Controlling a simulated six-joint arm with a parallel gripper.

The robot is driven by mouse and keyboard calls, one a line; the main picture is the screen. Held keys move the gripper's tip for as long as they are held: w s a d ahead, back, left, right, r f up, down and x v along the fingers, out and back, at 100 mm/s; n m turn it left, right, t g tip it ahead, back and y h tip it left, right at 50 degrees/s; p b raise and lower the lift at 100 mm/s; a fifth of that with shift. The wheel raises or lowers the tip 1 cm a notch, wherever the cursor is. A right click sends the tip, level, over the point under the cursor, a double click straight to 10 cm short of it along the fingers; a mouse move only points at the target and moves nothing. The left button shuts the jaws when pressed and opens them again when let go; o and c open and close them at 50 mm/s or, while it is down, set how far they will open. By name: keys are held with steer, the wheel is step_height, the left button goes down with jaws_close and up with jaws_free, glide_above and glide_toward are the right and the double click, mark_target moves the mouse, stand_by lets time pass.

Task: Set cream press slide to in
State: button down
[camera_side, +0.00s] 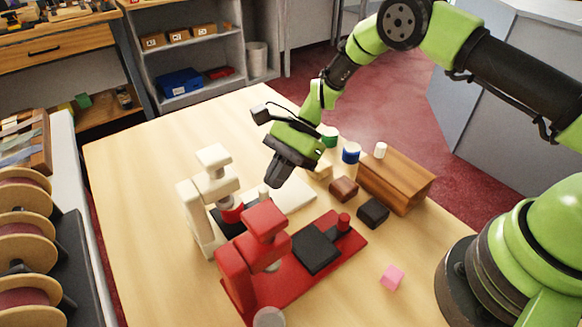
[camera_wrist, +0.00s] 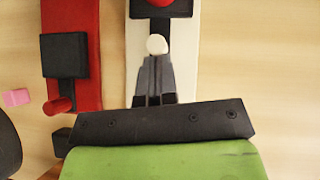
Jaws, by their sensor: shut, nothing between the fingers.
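The cream press (camera_side: 190,215) stands at the left of the table, its cream base (camera_wrist: 136,75) running toward my gripper. Its black slide plate (camera_wrist: 162,8) sits under the press head, with a red round piece (camera_side: 232,214) on it. A cream knob (camera_side: 263,191) ends the slide's dark bar, and it also shows in the wrist view (camera_wrist: 157,44). My gripper (camera_side: 277,181) is shut and empty, pointing down at the outer end of the slide. In the wrist view its fingertips (camera_wrist: 157,60) are right at the knob; I cannot tell whether they touch it.
A red press (camera_side: 235,270) stands alongside, its black plate (camera_side: 315,248) clear of its head and its red knob (camera_side: 344,220) outward. A wooden box (camera_side: 400,180), a black block (camera_side: 373,212), a brown block (camera_side: 343,189), jars and a pink cube (camera_side: 392,277) lie to the right.

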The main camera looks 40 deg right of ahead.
steer(key=shift+s+a, duration=0.1)
steer(key=shift+a, duration=0.75)
steer(key=shift+d, duration=0.1)
steer(key=d, duration=0.1)
steer(key=w+d, duration=0.1)
steer(key=d, duration=0.1)
steer(key=d+r, duration=0.1)
steer(key=d, duration=0.1)
steer(key=shift+w+d, duration=0.15)
steer(key=shift+d, duration=0.05)
steer(key=s+v, duration=0.1)
steer(key=v, duration=0.7)
steer(key=s+r+n+t+h, duration=0.2)
steer(key=s+r+n, duration=0.1)
steer(key=r, duration=0.6)
steer(key=s+r+n+t+h, duration=0.1)
steer(key=s+r+n+h, duration=0.2)
steer(key=r, duration=0.5)
steer(key=s+d+r+n+t+h, duration=0.1)
steer(key=s+r+n+t, duration=0.1)
steer(key=s, duration=0.6)
steer(key=s+r+n+t, duration=0.2)
steer(key=s+n+t, duration=0.1)
steer(key=s, duration=0.6)
steer(key=shift+d+n+t+h, duration=0.3)
steer(key=shift+d+n+h, duration=0.1)
steer(key=shift+n, duration=0.2)
